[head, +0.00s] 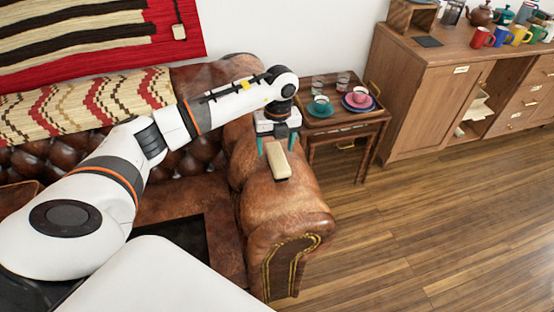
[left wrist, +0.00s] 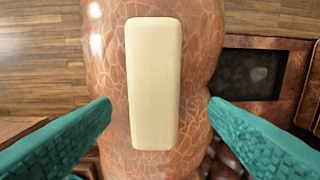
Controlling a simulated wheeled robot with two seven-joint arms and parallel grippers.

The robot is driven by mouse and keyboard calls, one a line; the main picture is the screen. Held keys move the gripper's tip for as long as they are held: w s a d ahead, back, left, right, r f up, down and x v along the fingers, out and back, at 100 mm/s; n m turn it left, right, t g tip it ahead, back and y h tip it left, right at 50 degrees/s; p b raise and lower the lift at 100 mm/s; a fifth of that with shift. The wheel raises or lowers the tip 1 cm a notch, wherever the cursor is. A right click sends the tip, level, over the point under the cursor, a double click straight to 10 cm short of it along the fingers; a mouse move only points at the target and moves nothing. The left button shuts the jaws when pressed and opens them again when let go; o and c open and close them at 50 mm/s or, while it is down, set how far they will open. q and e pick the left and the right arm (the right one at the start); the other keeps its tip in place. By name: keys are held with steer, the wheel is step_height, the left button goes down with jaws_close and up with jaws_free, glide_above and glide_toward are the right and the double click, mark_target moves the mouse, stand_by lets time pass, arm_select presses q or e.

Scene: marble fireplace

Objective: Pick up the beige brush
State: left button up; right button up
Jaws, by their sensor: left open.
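The beige brush (head: 278,161) lies on the rounded brown leather armrest (head: 285,205) of the sofa. In the left wrist view the brush (left wrist: 154,85) is a long pale block with rounded corners, seen from above on the cracked leather. My left gripper (head: 277,147) is over the armrest at the brush, with its teal fingers pointing down. In the left wrist view the open fingers (left wrist: 160,105) stand on either side of the brush's lower end, with a gap on both sides. The jaws hold nothing. My right gripper is not in view.
A small side table (head: 345,128) with a tray, cups and glasses stands just behind the armrest. A wooden cabinet (head: 420,100) with mugs and teapots is at the back right. The wooden floor (head: 430,230) to the right is clear.

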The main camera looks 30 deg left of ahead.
mark_target(277, 156)
arm_select(q)
steer(key=f, duration=0.2)
steer(key=d+f, duration=0.1)
steer(key=f, duration=0.1)
steer(key=shift+s+f+p, duration=0.15)
steer(key=shift+f+p, duration=0.05)
steer(key=shift+p, duration=0.15)
steer(key=shift+c, duration=0.3)
steer(key=c, duration=1)
steer(key=shift+r+b, duration=0.55)
steer(key=shift+r, duration=4.5)
steer(key=shift+c, duration=0.2)
